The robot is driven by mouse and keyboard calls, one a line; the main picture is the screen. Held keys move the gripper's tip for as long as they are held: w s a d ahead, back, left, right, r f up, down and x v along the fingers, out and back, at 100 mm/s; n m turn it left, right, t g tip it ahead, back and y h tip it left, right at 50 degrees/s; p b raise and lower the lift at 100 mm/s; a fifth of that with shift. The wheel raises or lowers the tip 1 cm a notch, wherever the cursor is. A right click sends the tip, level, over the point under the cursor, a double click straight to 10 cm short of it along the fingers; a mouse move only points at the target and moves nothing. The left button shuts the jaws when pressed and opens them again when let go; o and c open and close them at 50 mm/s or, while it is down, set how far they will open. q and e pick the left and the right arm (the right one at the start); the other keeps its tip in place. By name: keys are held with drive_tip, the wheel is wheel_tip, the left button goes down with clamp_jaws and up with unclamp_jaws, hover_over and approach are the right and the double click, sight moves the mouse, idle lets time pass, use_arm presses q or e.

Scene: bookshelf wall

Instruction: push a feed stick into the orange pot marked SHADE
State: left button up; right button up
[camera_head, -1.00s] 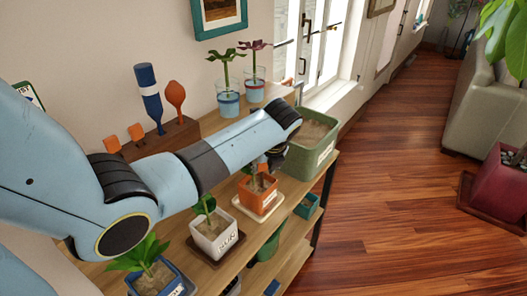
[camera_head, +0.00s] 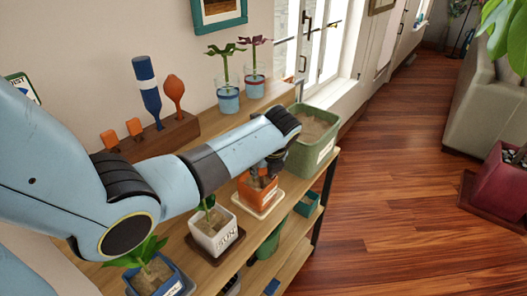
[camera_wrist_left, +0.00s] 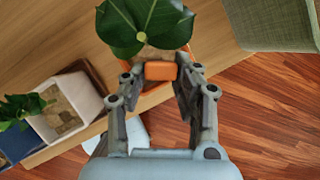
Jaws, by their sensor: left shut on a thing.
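The orange pot (camera_head: 258,195) stands on a pale saucer on the shelf, holding soil and a green plant. It is partly hidden by my left gripper; its marking is too small to read. In the left wrist view the pot's orange rim (camera_wrist_left: 155,88) shows below large green leaves (camera_wrist_left: 145,22). My left gripper (camera_head: 272,172) is directly over the pot. In the wrist view its fingers (camera_wrist_left: 158,82) are shut on an orange feed stick (camera_wrist_left: 160,71). The stick's lower end is hidden, so I cannot tell whether it touches the soil. My right gripper is not in view.
A white pot (camera_head: 215,235) and a blue pot (camera_head: 160,277) stand nearer on the shelf. A green planter (camera_head: 303,155) is close beyond the orange pot. A wooden rack (camera_head: 170,140) holds orange sticks (camera_head: 134,127) and a blue bottle (camera_head: 147,90).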

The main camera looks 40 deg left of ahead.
use_arm(q)
drive_tip(key=shift+f+b, duration=0.55)
drive_tip(key=shift+f, duration=0.5)
drive_tip(key=o, duration=1.3)
drive_tip(key=p+v, duration=0.3)
drive_tip(key=p, duration=0.1)
drive_tip(key=shift+w+r, duration=0.1)
drive_tip(key=shift+r, duration=0.2)
drive_tip(key=shift+p+v, duration=0.35)
drive_tip(key=shift+v, duration=2.35)
drive_tip(key=shift+a+r, duration=0.1)
drive_tip(key=shift+a, duration=0.05)
